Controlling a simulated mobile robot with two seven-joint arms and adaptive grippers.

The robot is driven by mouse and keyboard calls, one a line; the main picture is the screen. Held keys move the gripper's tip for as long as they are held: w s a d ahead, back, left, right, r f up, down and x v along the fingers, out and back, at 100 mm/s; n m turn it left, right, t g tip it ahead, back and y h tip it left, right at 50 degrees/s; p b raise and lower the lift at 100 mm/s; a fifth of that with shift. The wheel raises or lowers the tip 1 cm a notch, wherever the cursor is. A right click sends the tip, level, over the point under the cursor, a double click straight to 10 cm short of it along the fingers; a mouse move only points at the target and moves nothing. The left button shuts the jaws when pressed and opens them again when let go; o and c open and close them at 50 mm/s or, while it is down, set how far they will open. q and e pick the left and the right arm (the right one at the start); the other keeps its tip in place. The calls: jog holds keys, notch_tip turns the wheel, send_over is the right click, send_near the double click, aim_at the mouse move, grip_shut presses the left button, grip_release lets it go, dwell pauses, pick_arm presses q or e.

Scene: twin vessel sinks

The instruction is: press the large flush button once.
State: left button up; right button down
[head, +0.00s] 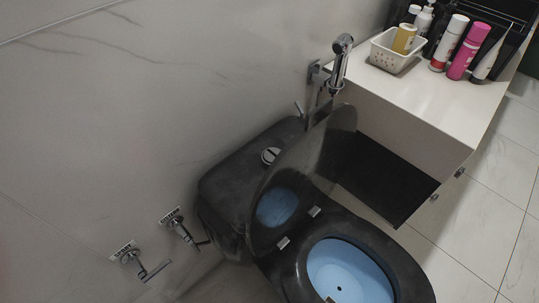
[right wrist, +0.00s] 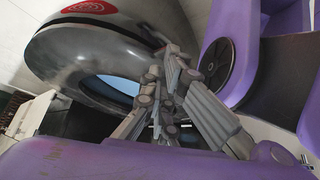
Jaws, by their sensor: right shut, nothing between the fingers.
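The black toilet (head: 228,190) stands against the wall with its lid raised. A round chrome flush button (head: 270,155) sits on top of its tank, beside the raised lid. The button looks divided in two, but it is too small to tell the parts apart clearly. My right gripper (right wrist: 168,68) is shut and empty in the right wrist view. A dark rounded toilet part (right wrist: 110,45) with a blue opening shows behind its fingers. The button cannot be made out in that view. Neither gripper shows in the head view.
A white counter (head: 425,110) to the right holds a white basket (head: 393,57) and several bottles. Two chrome valves (head: 183,230) stick out of the wall left of the toilet.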

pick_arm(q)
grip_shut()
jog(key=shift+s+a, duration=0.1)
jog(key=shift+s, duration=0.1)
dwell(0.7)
